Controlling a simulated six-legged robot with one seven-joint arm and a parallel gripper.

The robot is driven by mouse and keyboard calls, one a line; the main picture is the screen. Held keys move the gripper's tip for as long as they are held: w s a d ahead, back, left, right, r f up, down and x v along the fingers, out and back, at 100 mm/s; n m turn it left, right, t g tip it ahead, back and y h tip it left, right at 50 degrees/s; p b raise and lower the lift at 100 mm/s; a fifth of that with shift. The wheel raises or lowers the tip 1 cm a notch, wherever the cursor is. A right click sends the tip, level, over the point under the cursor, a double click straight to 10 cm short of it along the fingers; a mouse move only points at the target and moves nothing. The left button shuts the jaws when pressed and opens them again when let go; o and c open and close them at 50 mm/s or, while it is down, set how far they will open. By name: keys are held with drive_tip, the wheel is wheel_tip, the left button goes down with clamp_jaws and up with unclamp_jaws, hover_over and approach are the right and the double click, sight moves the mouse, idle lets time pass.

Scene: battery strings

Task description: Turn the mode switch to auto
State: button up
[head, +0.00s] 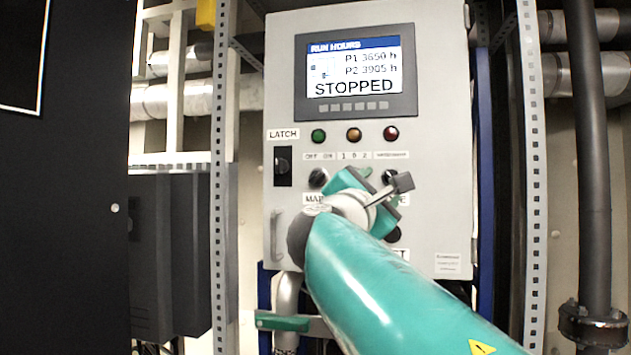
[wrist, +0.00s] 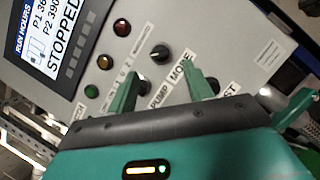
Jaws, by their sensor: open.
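The mode switch (wrist: 160,53) is a round black knob with a small pale mark, above the MODE label (wrist: 181,67) on the grey panel. In the head view the mode switch (head: 388,176) is partly hidden behind my gripper. Its exact pointing angle is hard to read. My gripper (wrist: 164,76) is open and empty. Its two green fingers reach toward the panel, one on each side of the knob in the wrist view, with the knob a little beyond the tips. I see no contact.
The control panel (head: 450,130) carries a screen (head: 355,72) reading STOPPED, with green, amber and red lamps below. The LATCH switch (head: 283,166) and the OFF/ON knob (head: 318,178) are at left. A dark button (head: 392,234) sits below. Perforated posts stand either side.

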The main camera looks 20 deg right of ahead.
drive_tip(key=x, duration=0.6)
drive_tip(key=shift+d, duration=0.15)
drive_tip(key=c, duration=1)
drive_tip(key=shift+w, duration=0.1)
